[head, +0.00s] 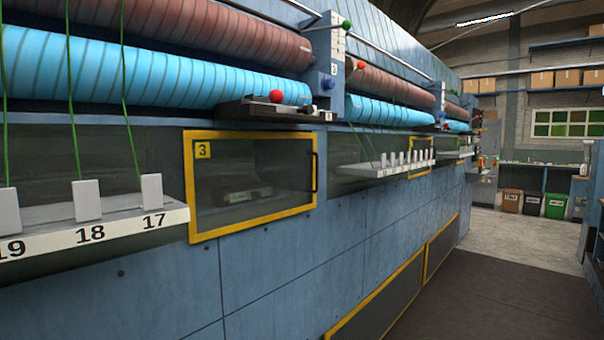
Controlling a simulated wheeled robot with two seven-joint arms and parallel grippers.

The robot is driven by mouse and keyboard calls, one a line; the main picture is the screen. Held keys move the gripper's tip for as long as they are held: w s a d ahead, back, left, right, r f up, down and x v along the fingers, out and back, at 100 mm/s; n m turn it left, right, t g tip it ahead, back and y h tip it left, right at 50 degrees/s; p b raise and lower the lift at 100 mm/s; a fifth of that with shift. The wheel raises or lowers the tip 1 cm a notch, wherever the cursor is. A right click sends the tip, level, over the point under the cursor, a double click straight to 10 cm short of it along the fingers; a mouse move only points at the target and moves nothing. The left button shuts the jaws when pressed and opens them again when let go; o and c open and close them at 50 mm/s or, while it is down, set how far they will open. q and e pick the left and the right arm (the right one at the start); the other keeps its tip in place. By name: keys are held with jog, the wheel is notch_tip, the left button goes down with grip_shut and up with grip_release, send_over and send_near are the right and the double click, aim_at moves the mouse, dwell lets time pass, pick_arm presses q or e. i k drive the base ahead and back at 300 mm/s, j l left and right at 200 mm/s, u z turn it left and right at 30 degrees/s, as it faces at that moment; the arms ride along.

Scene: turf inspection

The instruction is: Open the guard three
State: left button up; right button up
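Guard three (250,183) is a clear panel in a yellow frame on the blue machine front, left of the picture's middle. A yellow tag with a 3 (203,150) sits in its top left corner. A dark upright handle (315,172) is at its right edge. The guard looks closed, flush with the machine front. Some light-coloured parts show dimly behind the clear panel. Neither of my grippers is in the head view.
A white ledge (107,222) marked 17, 18 and 19 juts out left of the guard. Another ledge (372,171) with several white tabs juts out to its right. A dark bracket with a red knob (276,96) is above. Dark floor (480,305) is clear at right.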

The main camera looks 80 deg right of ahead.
aim_at(202, 149)
jog(key=z, duration=2.45)
